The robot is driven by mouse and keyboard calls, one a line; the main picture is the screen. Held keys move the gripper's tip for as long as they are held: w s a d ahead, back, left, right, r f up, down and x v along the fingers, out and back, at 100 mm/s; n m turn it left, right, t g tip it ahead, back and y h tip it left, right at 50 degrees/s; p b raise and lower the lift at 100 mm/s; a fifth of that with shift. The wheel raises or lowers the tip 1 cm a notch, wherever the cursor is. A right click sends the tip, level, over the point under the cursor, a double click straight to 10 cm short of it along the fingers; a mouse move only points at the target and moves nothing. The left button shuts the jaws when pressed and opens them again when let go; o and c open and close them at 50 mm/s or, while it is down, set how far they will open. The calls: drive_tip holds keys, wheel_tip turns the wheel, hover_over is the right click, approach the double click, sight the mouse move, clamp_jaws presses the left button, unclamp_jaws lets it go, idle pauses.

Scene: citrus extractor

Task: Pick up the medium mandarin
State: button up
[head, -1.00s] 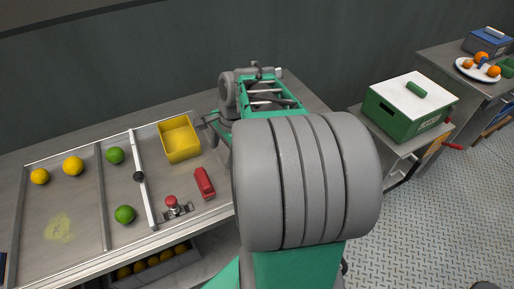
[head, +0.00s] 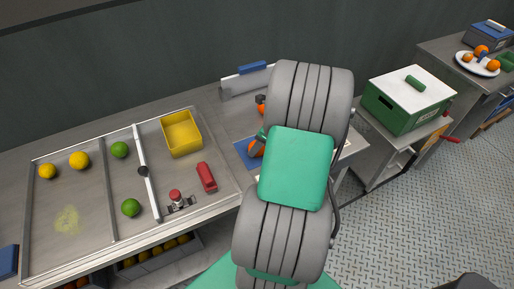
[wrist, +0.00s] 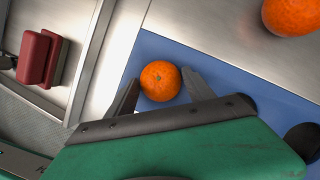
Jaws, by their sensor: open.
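An orange mandarin (wrist: 160,81) rests on a blue mat (wrist: 225,72) in the wrist view, between the two fingers of my gripper (wrist: 160,77). The fingers are open, one on each side of it, and I cannot tell whether they touch it. A second orange fruit (wrist: 291,15) lies farther off at the top right, looking larger and cut by the frame edge. In the head view the mandarin (head: 256,149) shows partly behind my gripper, on the blue mat (head: 242,150). Another orange fruit (head: 261,106) is behind it, partly hidden by my arm. Which one is medium is not certain.
Left of the mat is a metal tray table with a yellow bin (head: 181,134), a red block (head: 206,177), a red-topped device (head: 175,196), limes and lemons. A grey box with a blue handle (head: 247,82) stands behind. A green box (head: 409,101) stands right.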

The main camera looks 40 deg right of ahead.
drive_tip(key=shift+c, duration=0.4)
drive_tip(key=shift+r, duration=0.1)
drive_tip(key=c, duration=1.1)
